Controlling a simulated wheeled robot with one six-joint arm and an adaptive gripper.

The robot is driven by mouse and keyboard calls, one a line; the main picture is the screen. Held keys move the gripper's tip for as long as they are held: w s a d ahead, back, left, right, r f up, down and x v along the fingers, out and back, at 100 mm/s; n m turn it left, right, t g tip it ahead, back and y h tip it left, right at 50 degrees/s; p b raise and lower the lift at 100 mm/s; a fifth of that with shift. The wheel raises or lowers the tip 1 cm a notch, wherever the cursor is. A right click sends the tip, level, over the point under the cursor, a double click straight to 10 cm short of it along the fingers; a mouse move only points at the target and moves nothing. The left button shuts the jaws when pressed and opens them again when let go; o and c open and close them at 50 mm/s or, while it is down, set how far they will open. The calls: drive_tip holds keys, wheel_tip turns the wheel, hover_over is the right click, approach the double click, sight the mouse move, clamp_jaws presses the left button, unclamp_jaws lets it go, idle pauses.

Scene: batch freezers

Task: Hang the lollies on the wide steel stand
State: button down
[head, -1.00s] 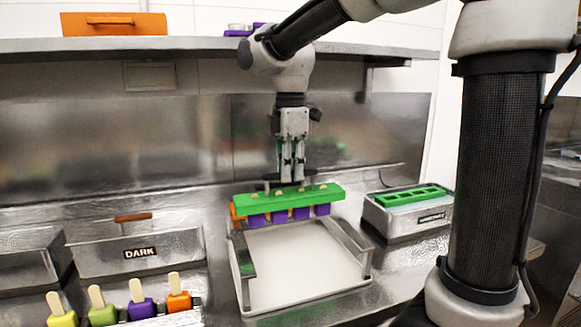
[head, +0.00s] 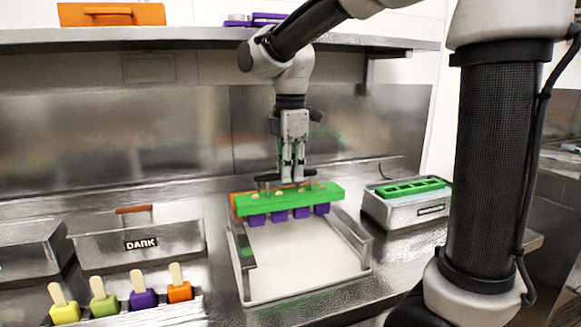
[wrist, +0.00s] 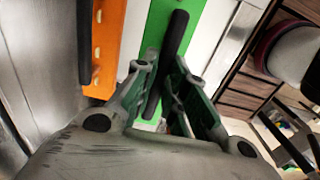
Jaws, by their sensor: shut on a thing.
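My gripper (head: 293,180) is shut on the dark handle of a green bar (head: 290,199), which is level. Several purple lollies (head: 300,211) hang below the bar, their pale stick ends showing on top. The wide steel stand (head: 360,238) has a rail on each side and a white tray floor (head: 300,262). The green bar is over the back part of the stand; I cannot tell whether it touches the rails. An orange bar (wrist: 105,45) lies beside the green bar (wrist: 160,25) in the wrist view. It is mostly hidden behind the green one in the head view (head: 235,207).
A steel tub marked DARK (head: 140,245) stands left of the stand. Lollies (head: 143,293) of several colours stand in front of it. A steel bin (head: 405,210) with a green grid (head: 412,187) is at the right. A shelf (head: 200,40) runs above.

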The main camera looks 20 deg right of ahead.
sight(291, 193)
drive_tip(key=shift+f, duration=1.95)
idle(1.1)
drive_tip(key=c, duration=1.4)
unclamp_jaws()
drive_tip(key=shift+o, duration=0.2)
wheel_tip(291, 193, up, 12)
